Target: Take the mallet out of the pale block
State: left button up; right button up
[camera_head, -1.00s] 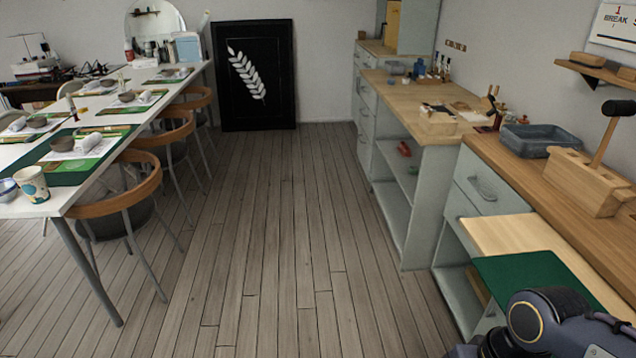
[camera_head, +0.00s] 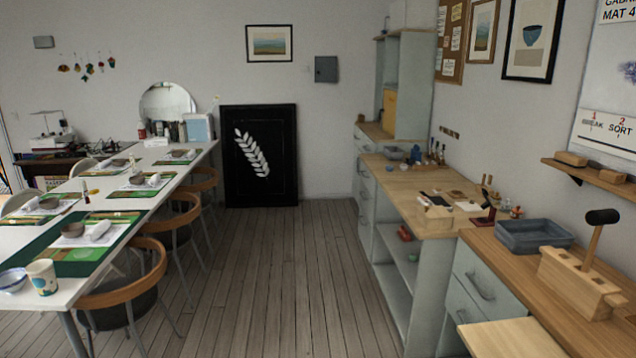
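The mallet (camera_head: 602,217) has a black head and a wooden handle. It stands slightly tilted with its handle down in the pale block (camera_head: 568,285), a light wooden block on the counter at the right. The lower end of the handle is hidden by the block. Neither of my grippers shows in the head view.
The wooden counter (camera_head: 509,272) bears a grey-blue tub (camera_head: 535,236) just behind the block. A wall shelf (camera_head: 600,180) with wooden blocks hangs above. A pale board (camera_head: 508,340) juts out in front of the counter. A long table with chairs (camera_head: 130,300) is at left; the floor between is clear.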

aim_at(598, 217)
jog(key=z, duration=1.55)
jog(key=u, duration=0.4)
jog(key=i+j+u, duration=0.2)
jog(key=i+u, duration=0.6)
jog(key=i+z, duration=0.1)
jog(key=i, duration=0.4)
jog(key=i+j+z, duration=0.1)
jog(key=i, duration=0.45)
jog(key=i+j+z, duration=0.1)
jog(key=i, duration=0.4)
jog(key=i+j+z, duration=0.1)
jog(key=i+j, duration=0.15)
jog(key=i, duration=0.25)
